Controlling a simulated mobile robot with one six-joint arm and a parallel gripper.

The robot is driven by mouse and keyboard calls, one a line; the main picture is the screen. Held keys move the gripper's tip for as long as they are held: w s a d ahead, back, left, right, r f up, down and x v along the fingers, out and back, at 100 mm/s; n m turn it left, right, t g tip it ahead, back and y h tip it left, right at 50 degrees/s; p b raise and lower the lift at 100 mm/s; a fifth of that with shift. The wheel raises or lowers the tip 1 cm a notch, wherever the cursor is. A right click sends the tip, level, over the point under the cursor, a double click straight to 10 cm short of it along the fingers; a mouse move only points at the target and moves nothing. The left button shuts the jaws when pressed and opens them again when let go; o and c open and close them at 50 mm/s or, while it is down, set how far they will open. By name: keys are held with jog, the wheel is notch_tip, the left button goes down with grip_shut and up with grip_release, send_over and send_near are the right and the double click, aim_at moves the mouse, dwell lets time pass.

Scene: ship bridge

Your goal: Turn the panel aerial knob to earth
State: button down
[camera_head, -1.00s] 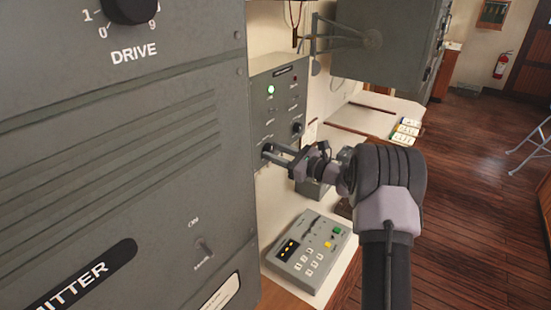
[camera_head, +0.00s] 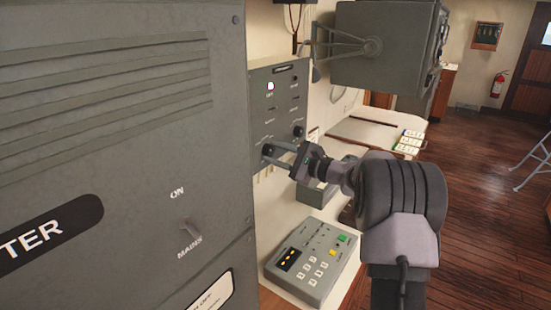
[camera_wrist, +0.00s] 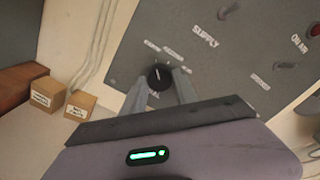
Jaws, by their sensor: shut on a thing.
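In the head view the knob (camera_head: 267,149) is at the panel's lower left. My gripper (camera_wrist: 160,88) is shut on the knob, one finger on each side. The small labels around the knob are too blurred to read, and part of the lettering is hidden by the fingers.
A second black knob (camera_head: 298,131) sits on the panel to the right. A keypad box (camera_head: 313,262) lies on the desk below my arm. The transmitter cabinet (camera_head: 120,130) fills the left side. Two small labelled boxes (camera_wrist: 47,93) (camera_wrist: 80,106) show in the wrist view.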

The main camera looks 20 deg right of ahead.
dwell(0.4)
jog(key=c, duration=0.9)
grip_release()
jog(key=shift+c, duration=0.2)
jog(key=p+v, duration=0.3)
jog(key=v, duration=1.4)
jog(key=shift+d, duration=0.15)
jog(key=shift+s+f, duration=0.1)
jog(key=shift+s, duration=0.05)
